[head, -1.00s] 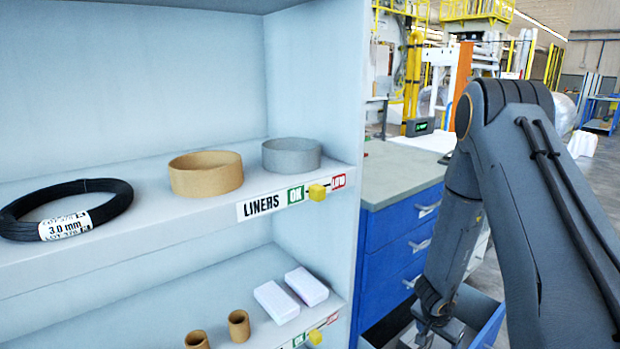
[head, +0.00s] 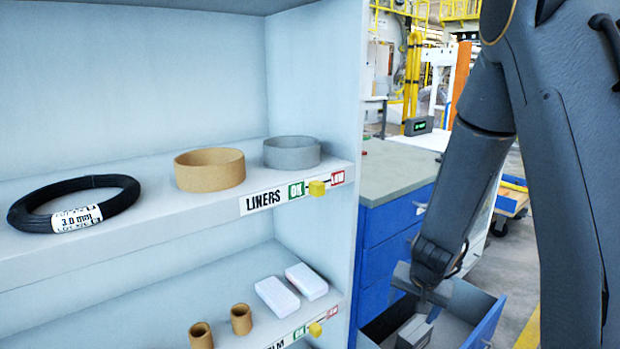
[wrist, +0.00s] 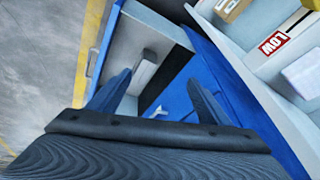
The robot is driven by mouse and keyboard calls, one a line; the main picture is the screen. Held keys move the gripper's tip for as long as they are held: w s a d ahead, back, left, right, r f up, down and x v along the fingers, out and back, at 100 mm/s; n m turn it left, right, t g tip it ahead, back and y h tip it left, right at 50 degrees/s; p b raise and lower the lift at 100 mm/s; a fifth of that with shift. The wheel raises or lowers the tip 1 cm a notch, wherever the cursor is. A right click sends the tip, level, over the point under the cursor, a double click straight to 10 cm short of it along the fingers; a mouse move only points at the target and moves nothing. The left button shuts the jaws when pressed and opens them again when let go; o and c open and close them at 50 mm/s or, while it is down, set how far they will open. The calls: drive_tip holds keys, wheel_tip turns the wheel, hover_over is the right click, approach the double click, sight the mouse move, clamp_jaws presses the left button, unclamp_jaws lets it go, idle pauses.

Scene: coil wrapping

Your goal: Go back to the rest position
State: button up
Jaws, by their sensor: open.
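My gripper (head: 424,305) is open and empty, pointing down over the pulled-out blue drawer (head: 488,325) in the head view. In the wrist view my gripper's two fingers (wrist: 158,92) stand apart with nothing between them. A small grey block (head: 413,333) lies in the drawer below the fingers. It also shows in the wrist view (wrist: 146,72), beyond the fingertips. My arm comes down from the upper right of the head view.
A pale shelf unit stands at the left, with a black wire coil (head: 72,204), a tan ring (head: 209,170) and a grey ring (head: 292,152) on its upper shelf. White blocks and small tubes lie below. The blue cabinet (head: 392,235) adjoins it.

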drive_tip(key=s+a+r+n+g, duration=0.1)
drive_tip(key=s+a+r+n, duration=0.2)
drive_tip(key=s+r, duration=0.45)
drive_tip(key=s+a+r+n+g, duration=0.1)
drive_tip(key=s+a+r+n, duration=0.2)
drive_tip(key=s+r, duration=0.4)
drive_tip(key=s+a+f+n+g+y+b, duration=0.1)
drive_tip(key=s+a+f+n+b, duration=0.4)
drive_tip(key=a, duration=0.6)
drive_tip(key=s+a+f+n+g+b, duration=0.1)
drive_tip(key=s+a+f+n+b, duration=0.1)
drive_tip(key=s+a+f+b, duration=0.65)
drive_tip(key=d+r+m+p, duration=0.2)
drive_tip(key=d+r+p, duration=0.4)
drive_tip(key=r+p, duration=0.4)
drive_tip(key=w+d+r+m+p, duration=0.1)
drive_tip(key=d+r+m+p, duration=0.1)
drive_tip(key=d+r+p, duration=0.4)
drive_tip(key=d+r+m+p, duration=0.2)
drive_tip(key=d+r+p, duration=0.5)
drive_tip(key=r+p, duration=0.7)
drive_tip(key=shift+w+m+p, duration=0.15)
drive_tip(key=shift+m+p, duration=0.25)
drive_tip(key=shift+p, duration=0.6)
drive_tip(key=shift+c, duration=0.5)
